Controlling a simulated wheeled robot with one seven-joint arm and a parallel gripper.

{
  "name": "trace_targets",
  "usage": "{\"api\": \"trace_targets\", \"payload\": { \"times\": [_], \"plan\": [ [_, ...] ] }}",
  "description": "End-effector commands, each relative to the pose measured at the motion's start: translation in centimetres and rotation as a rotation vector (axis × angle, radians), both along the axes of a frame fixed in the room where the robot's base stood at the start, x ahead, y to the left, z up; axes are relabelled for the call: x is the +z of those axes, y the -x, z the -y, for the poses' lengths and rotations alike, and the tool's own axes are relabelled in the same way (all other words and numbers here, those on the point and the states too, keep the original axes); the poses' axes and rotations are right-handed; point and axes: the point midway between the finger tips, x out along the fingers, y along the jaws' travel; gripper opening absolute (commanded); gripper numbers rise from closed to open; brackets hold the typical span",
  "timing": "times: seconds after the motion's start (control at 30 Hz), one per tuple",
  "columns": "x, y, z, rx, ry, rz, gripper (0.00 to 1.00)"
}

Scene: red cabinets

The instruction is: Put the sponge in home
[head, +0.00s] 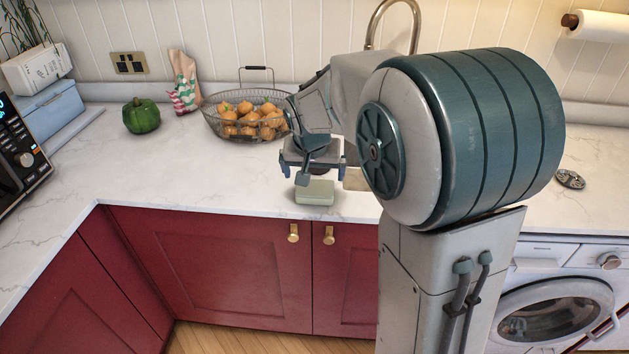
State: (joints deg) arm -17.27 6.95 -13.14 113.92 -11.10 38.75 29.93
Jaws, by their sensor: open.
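A pale green, block-shaped sponge (315,193) lies on the white countertop (215,180) near its front edge, above the red cabinet doors. My gripper (308,178) is just above and behind the sponge, with its fingers spread apart and pointing down. One finger comes down close to the sponge's left end; I cannot tell whether it touches. Nothing shows between the fingers. My arm hides the counter to the right of the sponge. I cannot tell which place "home" is.
A microwave (20,150) is at the left. A faucet (395,12) rises behind my arm. The counter left of the sponge is clear.

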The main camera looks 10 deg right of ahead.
Motion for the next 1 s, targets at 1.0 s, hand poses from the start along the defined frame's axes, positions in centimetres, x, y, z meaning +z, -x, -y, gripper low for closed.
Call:
{"api": "trace_targets", "payload": {
  "times": [1.0],
  "plan": [
    [0.8,23.0,1.2,0.276,-0.029,-0.136,1.00]
  ]
}}
